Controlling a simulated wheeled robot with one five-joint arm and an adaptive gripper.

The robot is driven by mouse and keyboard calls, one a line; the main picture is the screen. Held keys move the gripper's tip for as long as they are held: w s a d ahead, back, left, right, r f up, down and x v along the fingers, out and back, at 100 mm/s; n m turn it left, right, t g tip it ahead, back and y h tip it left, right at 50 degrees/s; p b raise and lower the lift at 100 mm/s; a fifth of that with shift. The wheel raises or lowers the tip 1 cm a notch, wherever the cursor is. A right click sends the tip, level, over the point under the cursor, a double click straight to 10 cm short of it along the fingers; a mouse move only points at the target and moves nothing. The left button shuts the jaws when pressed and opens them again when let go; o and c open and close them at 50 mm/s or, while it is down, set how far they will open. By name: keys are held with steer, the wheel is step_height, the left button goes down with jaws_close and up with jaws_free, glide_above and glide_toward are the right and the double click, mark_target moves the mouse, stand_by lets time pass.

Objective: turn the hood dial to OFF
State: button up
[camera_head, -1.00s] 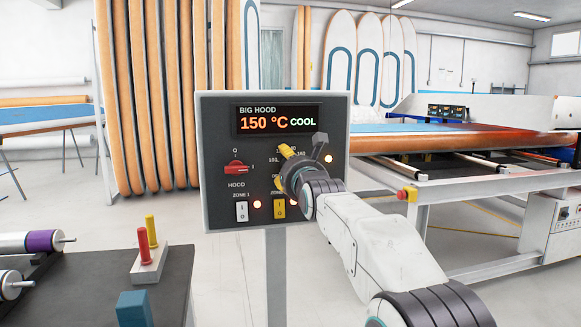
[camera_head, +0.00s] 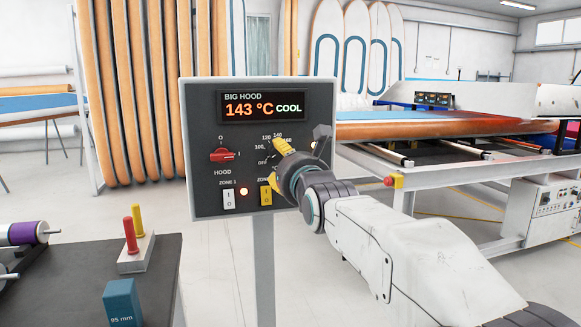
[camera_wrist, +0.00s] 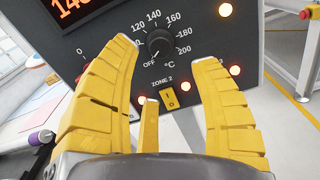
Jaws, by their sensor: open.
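The hood dial (camera_wrist: 160,43) is a round black knob on the grey control panel, ringed by OFF, 120, 140, 160, 180, 200 and °C. A pale mark on its lower left side seems to face OFF, but it is small. In the head view my gripper covers the dial. My gripper (camera_wrist: 166,62) is open, its yellow fingers spread below and either side of the dial in the wrist view, with no clear contact. In the head view my gripper (camera_head: 281,162) is at the panel face. The panel display (camera_head: 264,106) reads BIG HOOD, 143 °C, COOL.
Left of the dial is a red hood switch (camera_head: 222,155). Below are a white ZONE 1 switch (camera_head: 229,198) and a yellow ZONE 2 switch (camera_wrist: 169,98), with lit orange lamps nearby. A dark table (camera_head: 155,255) stands at lower left. A long press bench (camera_head: 430,170) is at right.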

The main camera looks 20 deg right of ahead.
steer(key=shift+s, duration=1.6)
steer(key=shift+o, duration=0.2)
